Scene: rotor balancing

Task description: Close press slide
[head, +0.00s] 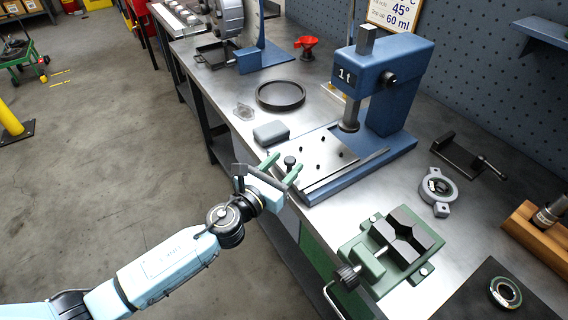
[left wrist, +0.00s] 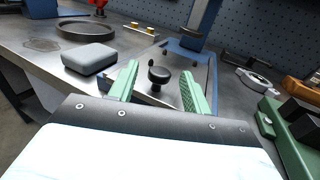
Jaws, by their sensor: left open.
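The blue press (head: 385,85), marked "1t", stands on the bench with its ram over a blue base. A bright metal slide plate (head: 322,160) lies on the base and reaches out toward the bench's front edge. Its dark round knob (head: 290,161) is at the plate's near end. My left gripper (head: 282,170) is open at the knob; in the left wrist view the knob (left wrist: 159,76) shows between the two green fingers (left wrist: 158,84), with gaps at both sides. My right gripper is not in view.
A grey rounded block (head: 271,133) sits just left of the plate, close to my left gripper. A dark ring (head: 280,94) lies behind it. A green vise (head: 392,248) stands to the right, with a grey clamp ring (head: 437,190) beyond.

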